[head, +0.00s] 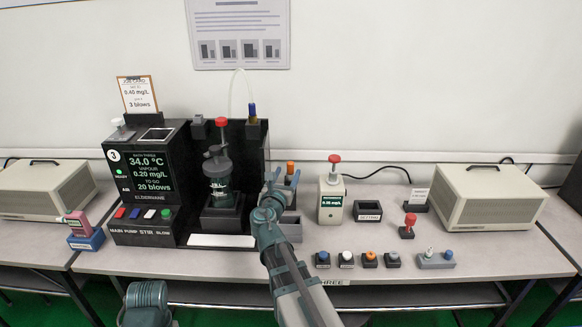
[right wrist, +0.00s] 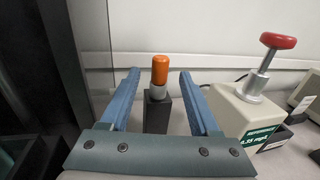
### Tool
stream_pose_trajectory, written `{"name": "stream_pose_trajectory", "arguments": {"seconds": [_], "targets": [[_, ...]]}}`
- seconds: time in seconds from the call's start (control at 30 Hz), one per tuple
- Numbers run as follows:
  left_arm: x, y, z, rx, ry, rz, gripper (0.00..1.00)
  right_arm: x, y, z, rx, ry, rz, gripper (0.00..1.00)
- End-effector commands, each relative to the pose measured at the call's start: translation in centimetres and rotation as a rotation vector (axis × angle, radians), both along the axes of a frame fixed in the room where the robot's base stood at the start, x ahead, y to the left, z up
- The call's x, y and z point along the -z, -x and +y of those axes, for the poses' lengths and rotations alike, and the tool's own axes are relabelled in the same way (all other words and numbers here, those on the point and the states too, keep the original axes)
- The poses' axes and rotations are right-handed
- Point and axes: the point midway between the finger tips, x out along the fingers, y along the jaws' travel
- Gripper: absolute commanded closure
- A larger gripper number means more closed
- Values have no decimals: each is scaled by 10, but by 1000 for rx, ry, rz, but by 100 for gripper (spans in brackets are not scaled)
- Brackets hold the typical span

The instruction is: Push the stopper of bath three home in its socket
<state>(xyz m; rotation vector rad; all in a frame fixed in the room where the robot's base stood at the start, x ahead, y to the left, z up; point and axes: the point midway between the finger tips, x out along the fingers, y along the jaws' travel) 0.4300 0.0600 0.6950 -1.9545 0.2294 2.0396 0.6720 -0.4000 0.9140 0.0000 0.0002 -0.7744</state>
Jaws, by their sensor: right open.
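The bath three unit (head: 150,175) is a black box with a "3" badge and a lit screen at the left. In its bay stands a dark green bottle (head: 221,192) with a dark stopper-like head (head: 217,165) and a red knob (head: 220,122) above. I cannot tell from here how deep that head sits. My right gripper (head: 282,178) is open and empty, right of the bay. In the right wrist view its fingers (right wrist: 158,85) stand either side of an orange-capped piece (right wrist: 160,68) with a grey collar on a black post (right wrist: 156,112); gaps show on both sides. My left gripper is out of view.
A cream reference tester (head: 332,202) with a red knob stands to the right. Several small buttons on blocks (head: 369,260) line the front. A red-knobbed piece (head: 409,222) and a beige case (head: 487,200) lie farther right. Bare bench (head: 480,268) shows at the front right.

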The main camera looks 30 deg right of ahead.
Motion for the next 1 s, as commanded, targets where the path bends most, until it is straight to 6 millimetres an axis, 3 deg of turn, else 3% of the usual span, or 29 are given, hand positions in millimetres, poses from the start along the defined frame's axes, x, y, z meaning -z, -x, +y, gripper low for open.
{"name": "stream_pose_trajectory", "arguments": {"seconds": [0.1, 0.33, 1.0], "targets": [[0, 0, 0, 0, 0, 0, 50, 0, 21, 19, -2, 0, 0, 37], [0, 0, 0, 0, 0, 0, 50, 0, 41, 40, -2, 0, 0, 37], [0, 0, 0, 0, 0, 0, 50, 0, 46, 45, 0, 0, 0, 37]]}}
